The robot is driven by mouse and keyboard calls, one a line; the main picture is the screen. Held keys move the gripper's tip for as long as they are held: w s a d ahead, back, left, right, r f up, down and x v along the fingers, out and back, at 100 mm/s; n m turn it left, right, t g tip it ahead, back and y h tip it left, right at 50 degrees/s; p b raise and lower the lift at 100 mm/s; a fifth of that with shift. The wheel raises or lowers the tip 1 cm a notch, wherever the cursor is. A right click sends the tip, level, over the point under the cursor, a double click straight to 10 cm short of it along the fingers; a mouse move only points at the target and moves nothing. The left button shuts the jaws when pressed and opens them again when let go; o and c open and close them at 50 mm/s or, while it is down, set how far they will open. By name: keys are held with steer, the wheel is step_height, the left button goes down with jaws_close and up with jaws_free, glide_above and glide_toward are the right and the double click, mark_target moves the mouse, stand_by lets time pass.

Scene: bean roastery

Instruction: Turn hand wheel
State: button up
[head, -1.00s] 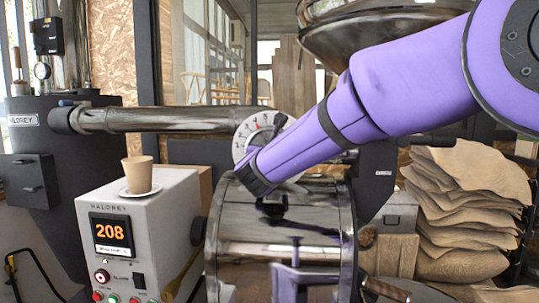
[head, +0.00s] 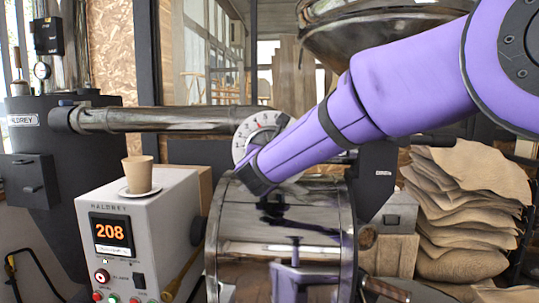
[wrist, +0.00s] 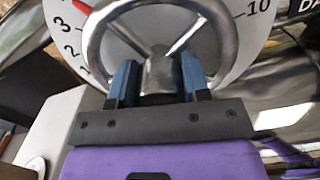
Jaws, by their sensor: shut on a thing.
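The hand wheel (wrist: 215,18) is a grey metal ring with spokes in the wrist view, in front of a round white dial plate. The dial (wrist: 60,14) has black numbers, with 2, 3 and 10 readable, and a red mark at upper left. My gripper (wrist: 158,72) has its two blue-grey fingers shut on the hand wheel, one on each side of its lower middle metal part. In the head view the dial (head: 243,132) shows partly at the centre, and my purple arm hides the wheel and the fingertips.
A polished roaster drum (head: 285,225) stands below my arm. Left of it is a grey control box (head: 160,225) showing 208, with a paper cup (head: 138,170) on a saucer on top. A metal pipe (head: 160,120) runs left of the dial. Stacked sacks (head: 465,210) stand at right.

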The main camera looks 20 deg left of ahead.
steer(key=m, duration=0.4)
steer(key=shift+m, duration=0.4)
steer(key=m, duration=0.4)
steer(key=shift+m, duration=0.4)
steer(key=o, duration=1.3)
steer(key=v, duration=1)
steer(key=shift+s, duration=0.4)
